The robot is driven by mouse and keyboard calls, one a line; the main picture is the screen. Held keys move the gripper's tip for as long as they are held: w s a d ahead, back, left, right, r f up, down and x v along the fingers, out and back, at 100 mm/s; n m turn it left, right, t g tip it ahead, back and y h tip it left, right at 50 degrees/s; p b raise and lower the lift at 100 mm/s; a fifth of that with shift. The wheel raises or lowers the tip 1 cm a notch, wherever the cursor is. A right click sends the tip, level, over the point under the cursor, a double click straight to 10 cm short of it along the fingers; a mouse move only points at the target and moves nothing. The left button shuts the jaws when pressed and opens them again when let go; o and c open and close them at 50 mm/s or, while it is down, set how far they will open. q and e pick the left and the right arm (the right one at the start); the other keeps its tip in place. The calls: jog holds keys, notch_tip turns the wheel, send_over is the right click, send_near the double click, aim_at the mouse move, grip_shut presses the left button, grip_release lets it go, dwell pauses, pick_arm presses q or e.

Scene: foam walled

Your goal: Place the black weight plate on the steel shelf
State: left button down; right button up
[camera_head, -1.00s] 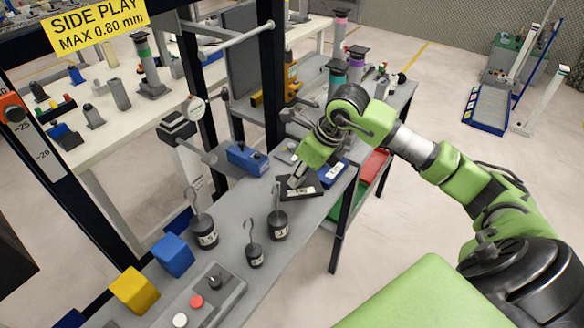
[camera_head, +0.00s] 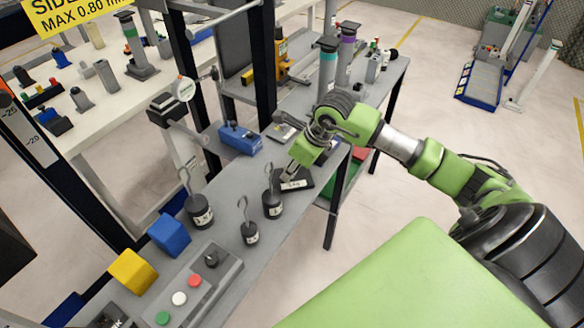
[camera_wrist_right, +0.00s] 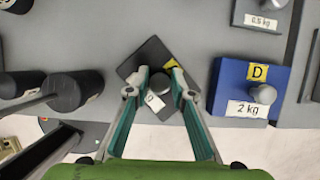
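The black weight plate (camera_head: 298,184) lies at the front edge of the grey bench (camera_head: 225,180). In the right wrist view the plate (camera_wrist_right: 147,55) is square and dark, with a round knob, a white label and a yellow label. My right gripper (camera_head: 292,168) points down over it. In the right wrist view its two fingertips (camera_wrist_right: 160,72) stand on either side of the knob. I cannot tell whether they press on it. My left gripper is not in view. I cannot tell for certain which surface is the steel shelf.
A blue 2 kg plate (camera_wrist_right: 230,82) and a dark 0.5 kg plate (camera_wrist_right: 265,12) lie beside it. Hooked black weights (camera_head: 272,203), a blue block (camera_head: 170,234), a yellow block (camera_head: 133,271) and a button box (camera_head: 195,285) stand nearer. A dial gauge stand (camera_head: 172,108) is behind.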

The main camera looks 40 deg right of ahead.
jog(key=shift+o, duration=0.5)
jog(key=shift+r, duration=0.1)
jog(key=b+v, duration=0.1)
jog(key=v, duration=1.1)
jog(key=shift+s, duration=0.1)
